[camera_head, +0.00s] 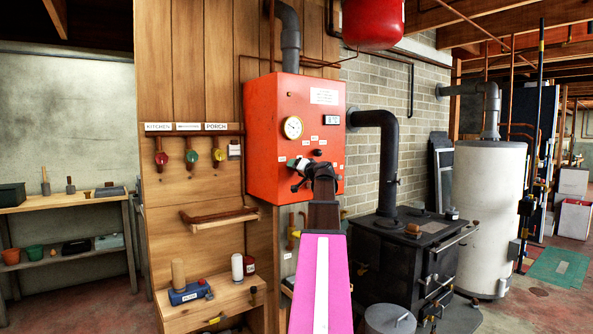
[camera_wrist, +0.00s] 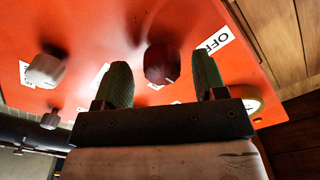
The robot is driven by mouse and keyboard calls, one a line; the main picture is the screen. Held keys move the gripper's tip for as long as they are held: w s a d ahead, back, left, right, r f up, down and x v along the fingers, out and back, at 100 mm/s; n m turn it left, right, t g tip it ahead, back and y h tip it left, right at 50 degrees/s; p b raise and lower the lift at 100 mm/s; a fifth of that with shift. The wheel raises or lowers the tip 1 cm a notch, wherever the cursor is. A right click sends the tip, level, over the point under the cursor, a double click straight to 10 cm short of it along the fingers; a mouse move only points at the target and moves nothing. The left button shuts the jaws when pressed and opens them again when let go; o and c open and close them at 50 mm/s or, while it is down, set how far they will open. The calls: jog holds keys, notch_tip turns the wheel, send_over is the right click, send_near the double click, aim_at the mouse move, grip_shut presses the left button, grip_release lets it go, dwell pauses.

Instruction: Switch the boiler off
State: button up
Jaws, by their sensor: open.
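The boiler (camera_head: 262,125) is an orange-red box on the wood wall, with a round gauge, a small display, white labels and knobs on its front. My gripper (camera_head: 300,168) is at the lower front of the boiler and hides part of it. In the wrist view my gripper (camera_wrist: 162,78) is open, with two green fingers pointing at the red panel. A dark red knob (camera_wrist: 162,60) shows between the fingers, with a gap on each side. A white OFF label (camera_wrist: 212,41) is just beyond the right finger. I cannot tell how the knob is set.
Two pale knobs, one larger (camera_wrist: 46,70) and one smaller (camera_wrist: 50,120), are left of the fingers. A black stove (camera_head: 400,245) and a white tank (camera_head: 490,200) stand to the right. A wooden rail (camera_head: 220,219) and labelled valves (camera_head: 190,155) are on the left.

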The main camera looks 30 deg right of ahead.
jog(key=s, duration=0.9)
jog(key=shift+s+d, duration=0.4)
jog(key=shift+d, duration=0.05)
jog(key=shift+f, duration=0.1)
jog(key=w+a+f+n+g+y, duration=0.15)
jog(key=a+f+g, duration=0.25)
jog(key=a+f, duration=1.05)
jog(key=w+a+f+n+g+y, duration=0.1)
jog(key=w+a+f+g, duration=0.3)
jog(key=a+f, duration=1.05)
jog(key=s+a+f+n+g+h, duration=0.1)
jog(key=s+a+f+g, duration=0.2)
jog(key=f, duration=0.7)
jog(key=s+a+f+n+g+h, duration=0.1)
jog(key=s+a+f+g, duration=0.2)
jog(key=s+a+f, duration=0.5)
jog(key=s+a+f+n+g+h, duration=0.2)
jog(key=s+a+f+g, duration=0.2)
jog(key=s+f, duration=0.4)
notch_tip(320, 180, down, 4)
jog(key=shift+s+a+r, duration=0.1)
jog(key=shift+s+a, duration=0.15)
jog(key=shift+a, duration=0.5)
jog(key=shift+d, duration=0.15)
